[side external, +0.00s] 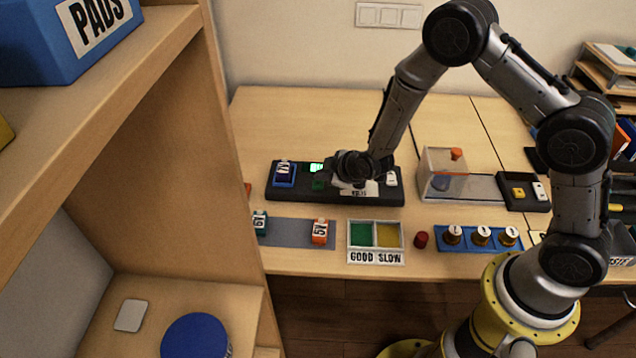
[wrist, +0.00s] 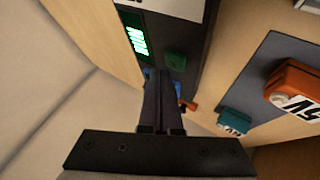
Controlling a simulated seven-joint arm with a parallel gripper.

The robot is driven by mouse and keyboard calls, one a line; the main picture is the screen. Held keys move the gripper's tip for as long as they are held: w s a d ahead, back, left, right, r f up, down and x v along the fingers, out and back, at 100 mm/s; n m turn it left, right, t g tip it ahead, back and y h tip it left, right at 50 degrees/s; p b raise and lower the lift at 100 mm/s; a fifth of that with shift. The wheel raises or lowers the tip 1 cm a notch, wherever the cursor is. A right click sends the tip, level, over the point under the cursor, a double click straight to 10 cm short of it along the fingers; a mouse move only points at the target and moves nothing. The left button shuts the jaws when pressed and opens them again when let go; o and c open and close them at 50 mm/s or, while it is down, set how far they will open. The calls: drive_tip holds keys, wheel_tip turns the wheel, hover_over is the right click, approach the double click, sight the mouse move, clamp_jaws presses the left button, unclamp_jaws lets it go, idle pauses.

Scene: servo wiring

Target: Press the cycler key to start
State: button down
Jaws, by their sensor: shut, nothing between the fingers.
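The cycler is a long black unit (side external: 293,194) at the back of the table, with a lit green display (side external: 316,168). The display also shows in the wrist view (wrist: 137,42). A green key (side external: 318,184) sits just in front of the display; in the wrist view the key (wrist: 176,61) shows just past the fingertips. My gripper (side external: 324,175) is over the cycler beside the key. In the wrist view its fingers (wrist: 161,73) are together and empty. I cannot tell whether they touch the key. A servo in a blue cradle (side external: 284,176) sits at the cycler's left end.
An orange servo (side external: 320,231) and a teal servo (side external: 260,222) stand on a grey strip (side external: 289,233). A GOOD/SLOW tray (side external: 375,257) with green and yellow halves is at the front. A clear box (side external: 442,174) stands to the right. A wooden shelf wall (side external: 236,150) borders the left.

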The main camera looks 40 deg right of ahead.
sight(322, 186)
drive_tip(key=shift+r, duration=0.1)
drive_tip(key=shift+r, duration=2.5)
